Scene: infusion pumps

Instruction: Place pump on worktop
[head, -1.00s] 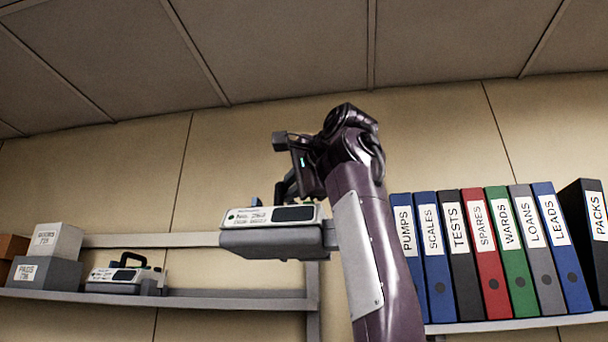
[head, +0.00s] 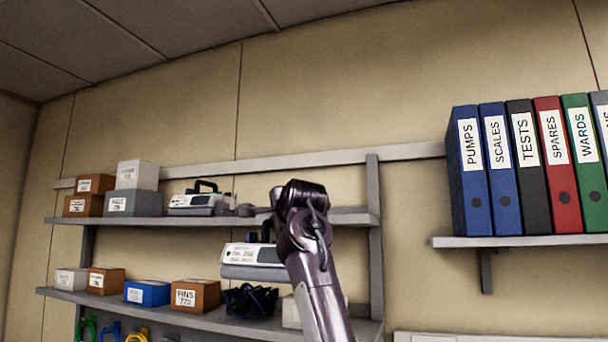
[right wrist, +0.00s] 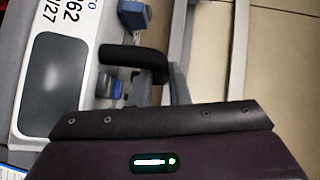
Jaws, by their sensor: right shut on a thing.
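A grey and white pump (head: 250,261) with a dark screen hangs from my right gripper (head: 268,230). In the right wrist view, this pump (right wrist: 66,75) fills the left side. Its black handle (right wrist: 132,58) is at my gripper, but the fingertips are mostly hidden. In the head view, the held pump appears in front of the shelf unit, just under the upper shelf's line. A second pump (head: 196,204) with a black handle stands on the upper shelf. No worktop and no left gripper are seen.
The upper shelf (head: 120,220) and lower shelf (head: 215,321) hold boxes and a dark cable coil (head: 250,300). Coloured loops (head: 137,334) hang below at left. Binders (head: 493,170) stand on a wall shelf (head: 520,241) at right.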

